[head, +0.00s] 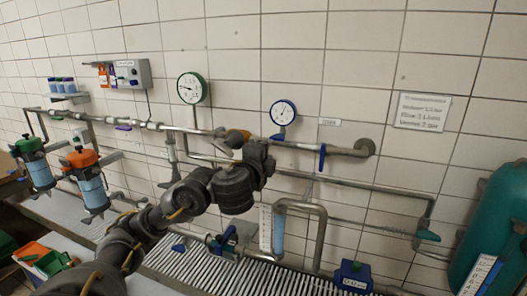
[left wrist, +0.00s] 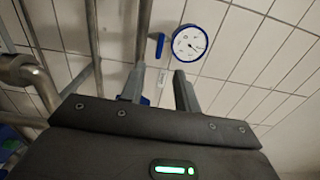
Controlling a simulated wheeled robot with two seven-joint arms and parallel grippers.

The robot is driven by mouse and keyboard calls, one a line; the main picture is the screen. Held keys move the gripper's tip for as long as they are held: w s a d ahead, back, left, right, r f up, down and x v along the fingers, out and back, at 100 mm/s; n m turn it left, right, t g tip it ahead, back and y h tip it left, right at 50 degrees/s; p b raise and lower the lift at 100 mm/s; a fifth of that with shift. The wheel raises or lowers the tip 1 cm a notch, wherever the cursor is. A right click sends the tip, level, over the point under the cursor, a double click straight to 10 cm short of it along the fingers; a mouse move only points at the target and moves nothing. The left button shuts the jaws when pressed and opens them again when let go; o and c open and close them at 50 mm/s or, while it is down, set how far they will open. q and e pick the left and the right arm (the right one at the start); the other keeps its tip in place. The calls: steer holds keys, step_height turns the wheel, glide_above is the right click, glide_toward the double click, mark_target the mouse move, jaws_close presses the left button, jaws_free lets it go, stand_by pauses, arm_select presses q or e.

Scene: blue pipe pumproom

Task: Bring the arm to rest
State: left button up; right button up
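My left arm reaches in from the lower left of the head view, and my left gripper (head: 262,155) is at its far end, in front of the wall pipes. In the left wrist view the left gripper (left wrist: 158,88) has its two grey fingers apart, with a clear gap and nothing held between them. The blue-rimmed gauge (head: 283,112) is just up and right of the gripper in the head view. It also shows beyond the fingers in the left wrist view (left wrist: 189,43). My right gripper is in neither view.
A green-rimmed gauge (head: 192,88), pipes with a blue-handled valve (head: 322,158) and a grey control box (head: 131,73) are on the tiled wall. A teal tank (head: 497,222) stands at right. Two filter housings and an open box (head: 40,262) are at left.

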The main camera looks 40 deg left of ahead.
arm_select(q)
steer(key=shift+w+d, duration=0.3)
